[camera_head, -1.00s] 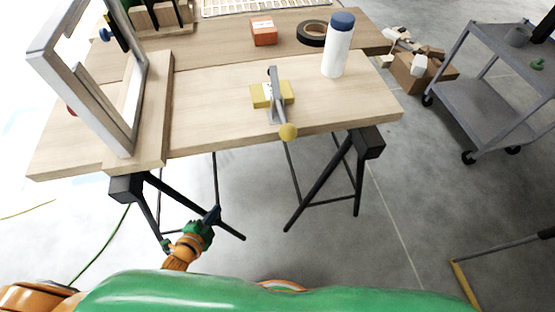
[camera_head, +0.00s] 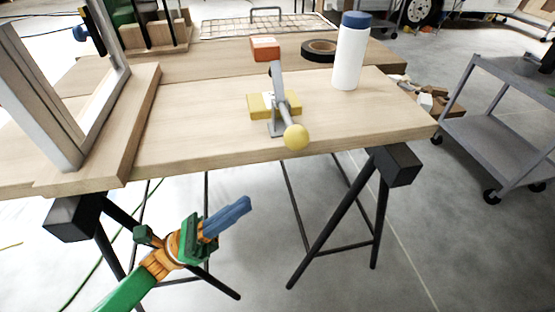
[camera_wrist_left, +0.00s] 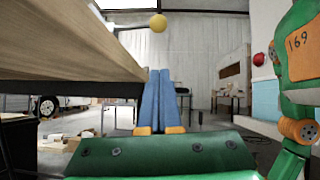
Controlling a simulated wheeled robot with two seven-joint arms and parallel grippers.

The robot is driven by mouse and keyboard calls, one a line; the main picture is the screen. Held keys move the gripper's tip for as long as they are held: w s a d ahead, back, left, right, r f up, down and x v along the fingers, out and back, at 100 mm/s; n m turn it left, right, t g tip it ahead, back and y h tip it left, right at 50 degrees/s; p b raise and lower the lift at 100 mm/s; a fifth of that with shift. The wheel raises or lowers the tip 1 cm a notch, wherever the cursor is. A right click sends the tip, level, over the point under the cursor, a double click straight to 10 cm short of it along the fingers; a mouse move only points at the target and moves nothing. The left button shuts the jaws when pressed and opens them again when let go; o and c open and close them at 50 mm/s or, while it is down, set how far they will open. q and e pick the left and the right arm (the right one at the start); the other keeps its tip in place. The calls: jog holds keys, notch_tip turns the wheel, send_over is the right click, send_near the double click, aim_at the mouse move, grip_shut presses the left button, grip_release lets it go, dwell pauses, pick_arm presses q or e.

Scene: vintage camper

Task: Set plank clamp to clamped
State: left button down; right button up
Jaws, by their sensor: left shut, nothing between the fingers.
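The plank clamp (camera_head: 277,92) is a grey metal toggle clamp on a yellow block (camera_head: 259,106), standing on the wooden plank near the table's front edge. Its lever ends in a yellow ball knob (camera_head: 296,137) that hangs at the front edge. The knob also shows in the left wrist view (camera_wrist_left: 158,22), above and beyond the fingers. My left gripper (camera_head: 247,204) is below and in front of the table, left of the knob and apart from it. Its blue fingers are together and empty; they also show in the left wrist view (camera_wrist_left: 160,75). My right gripper is not in view.
A white bottle with a blue cap (camera_head: 348,55), black tape (camera_head: 319,49) and an orange box (camera_head: 265,49) stand behind the clamp. A grey frame (camera_head: 75,160) stands at left. Black trestle legs (camera_head: 330,232) are under the table. A grey cart (camera_head: 497,128) stands at right.

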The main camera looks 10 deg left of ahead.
pick_arm(q)
jog(key=w+d+r+p, duration=0.3)
jog(key=d+r, duration=0.3)
jog(key=r, duration=0.2)
jog(key=shift+d+r+p, duration=0.25)
jog(key=shift+r+p, duration=0.05)
jog(key=shift+p, duration=0.1)
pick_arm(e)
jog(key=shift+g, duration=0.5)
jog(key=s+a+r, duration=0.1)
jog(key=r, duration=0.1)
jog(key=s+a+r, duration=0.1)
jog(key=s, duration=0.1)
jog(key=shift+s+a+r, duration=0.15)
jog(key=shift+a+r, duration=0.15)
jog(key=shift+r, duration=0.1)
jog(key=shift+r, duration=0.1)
